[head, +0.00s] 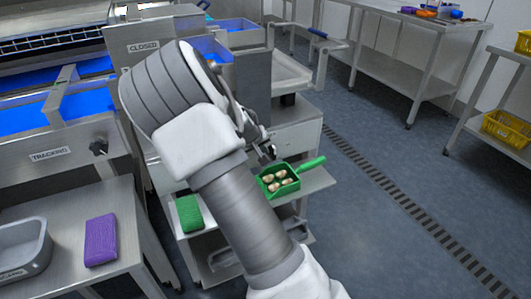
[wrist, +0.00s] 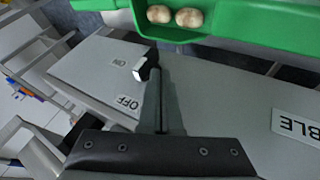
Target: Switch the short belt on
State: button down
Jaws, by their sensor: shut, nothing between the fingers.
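In the wrist view, the closed fingers of my gripper (wrist: 165,100) reach to a small black and white switch (wrist: 146,68) on a pale grey panel (wrist: 215,95). An ON label (wrist: 119,62) and an OFF label (wrist: 129,103) are beside the switch. The fingertips look very close to the switch; I cannot tell whether they touch it, or which setting it is at. In the head view, my gripper (head: 266,150) is by the machine's grey housing, above a green scoop; the switch is hidden there. Blue belt surfaces (head: 82,106) show at left; I cannot tell which is the short belt.
The green scoop (head: 296,173) with several pale brown pieces lies on a low shelf near my gripper. A green pad (head: 189,213), a purple pad (head: 101,240) and a grey tray (head: 24,250) are to the left. A TRACKING knob (head: 99,147) sticks out. Open floor lies right.

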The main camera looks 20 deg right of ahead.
jog(key=shift+d, duration=0.3)
jog(key=shift+d+r, duration=0.1)
